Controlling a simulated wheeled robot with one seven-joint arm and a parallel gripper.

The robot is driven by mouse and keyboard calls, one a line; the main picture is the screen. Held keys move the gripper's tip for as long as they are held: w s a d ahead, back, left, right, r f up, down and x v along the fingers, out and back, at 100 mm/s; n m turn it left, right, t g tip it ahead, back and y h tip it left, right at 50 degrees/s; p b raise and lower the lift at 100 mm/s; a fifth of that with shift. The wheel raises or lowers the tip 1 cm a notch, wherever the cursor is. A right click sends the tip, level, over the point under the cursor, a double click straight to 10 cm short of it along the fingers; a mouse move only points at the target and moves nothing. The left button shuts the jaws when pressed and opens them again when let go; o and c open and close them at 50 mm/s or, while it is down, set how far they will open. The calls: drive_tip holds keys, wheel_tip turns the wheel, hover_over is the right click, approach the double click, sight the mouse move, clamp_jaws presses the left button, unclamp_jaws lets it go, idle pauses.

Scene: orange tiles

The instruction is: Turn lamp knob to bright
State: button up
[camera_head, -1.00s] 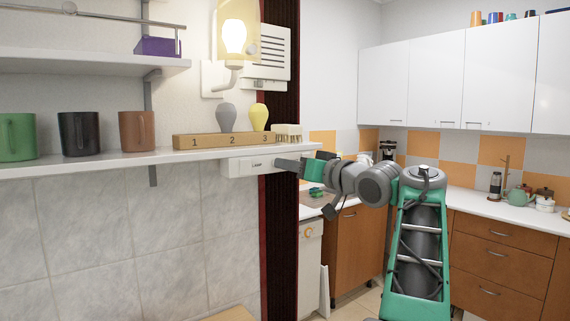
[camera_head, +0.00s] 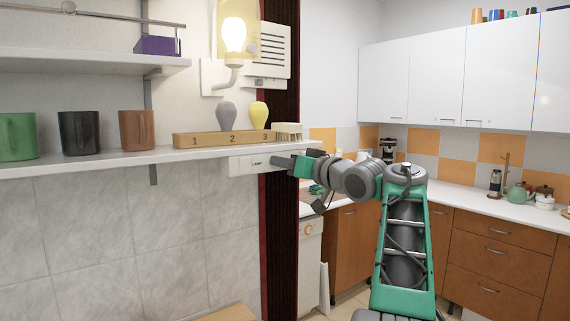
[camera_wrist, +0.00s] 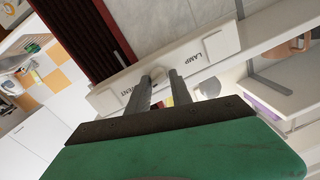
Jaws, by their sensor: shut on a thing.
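The white control panel (camera_head: 240,166) is fixed under the front of the shelf. In the wrist view the panel (camera_wrist: 130,82) carries the words LAMP and VENT. My gripper (camera_wrist: 160,82) is shut on a pale knob (camera_wrist: 157,72) on the panel, between the two words; the fingers partly hide it. The knob's pointer and setting cannot be made out. In the head view my gripper (camera_head: 276,161) reaches the panel from the right. The wall lamp (camera_head: 234,36) above the shelf is lit and glows warm yellow-white.
The shelf (camera_head: 110,162) just above the panel holds several mugs, a numbered wooden block (camera_head: 222,139) with two bulb-shaped pieces, and a brush (camera_head: 288,131). A dark red strip (camera_head: 279,215) runs down the wall beside the panel. Kitchen cabinets (camera_head: 500,250) stand at the right.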

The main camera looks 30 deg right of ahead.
drive_tip(key=shift+r+m+p, duration=0.1)
drive_tip(key=shift+m+p, duration=0.25)
drive_tip(key=shift+m, duration=0.05)
clamp_jaws()
drive_tip(key=n+p, duration=0.6)
drive_tip(key=n, duration=0.6)
drive_tip(key=n+h+p, duration=0.1)
drive_tip(key=n+p, duration=0.6)
drive_tip(key=n, duration=0.5)
drive_tip(key=f+n+h+p, duration=0.1)
drive_tip(key=n+p, duration=0.5)
drive_tip(key=n, duration=0.5)
drive_tip(key=shift+a+n+p, duration=0.2)
drive_tip(key=shift+n+p, duration=0.15)
drive_tip(key=shift+n, duration=0.05)
drive_tip(key=o, duration=1)
unclamp_jaws()
drive_tip(key=shift+r, duration=0.15)
